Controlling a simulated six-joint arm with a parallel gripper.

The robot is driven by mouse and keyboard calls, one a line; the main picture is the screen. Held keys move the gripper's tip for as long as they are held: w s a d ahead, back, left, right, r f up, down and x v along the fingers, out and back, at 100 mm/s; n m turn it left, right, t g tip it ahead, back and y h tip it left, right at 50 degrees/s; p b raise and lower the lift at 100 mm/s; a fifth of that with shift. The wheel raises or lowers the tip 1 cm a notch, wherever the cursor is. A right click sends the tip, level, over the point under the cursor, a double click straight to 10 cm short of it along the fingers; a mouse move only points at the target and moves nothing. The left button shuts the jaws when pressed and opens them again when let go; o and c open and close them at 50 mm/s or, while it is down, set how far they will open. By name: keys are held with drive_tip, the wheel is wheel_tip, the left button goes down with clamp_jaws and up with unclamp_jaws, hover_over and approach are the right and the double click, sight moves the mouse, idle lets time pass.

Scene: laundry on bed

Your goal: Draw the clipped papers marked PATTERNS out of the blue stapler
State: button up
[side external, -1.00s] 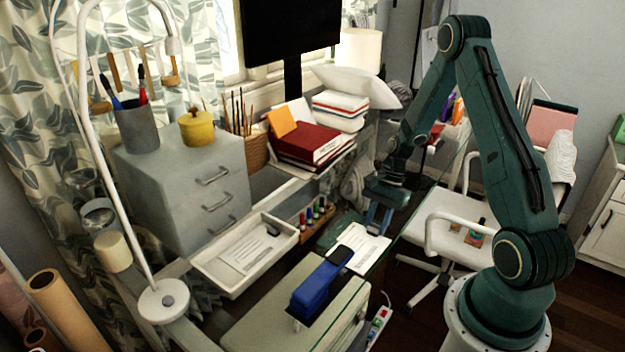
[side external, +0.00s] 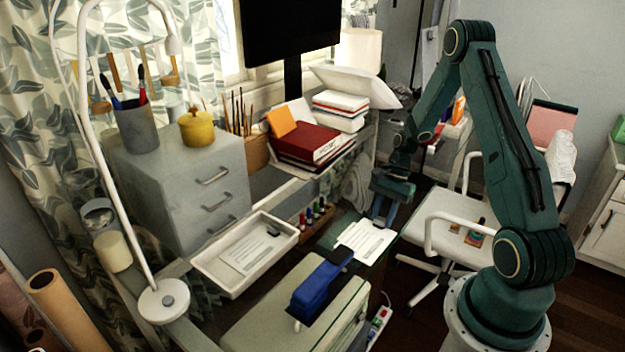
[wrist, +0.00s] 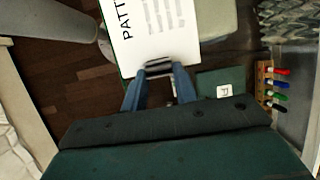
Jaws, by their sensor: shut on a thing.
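The white papers (side external: 366,242) lie nearly level past the far end of the blue stapler (side external: 320,285). In the wrist view the papers (wrist: 165,30) show the letters "PATT" and grey lines of print. A dark clip (wrist: 158,68) sits on their near edge. My gripper (wrist: 158,76) is shut on this clip with its blue fingers. In the side view my gripper (side external: 382,214) is at the far edge of the papers. Whether the papers' other end still touches the stapler cannot be told. The stapler is outside the wrist view.
The stapler rests on a pale case (side external: 262,330). A white tray (side external: 210,275) with papers lies to the left. A rack of markers (side external: 316,216) stands behind, near my gripper. A white chair (side external: 440,225) is at the right.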

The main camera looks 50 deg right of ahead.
drive_tip(key=shift+d, duration=0.3)
drive_tip(key=shift+r, duration=0.1)
wheel_tip(320, 180, up, 8)
idle(1.5)
idle(0.3)
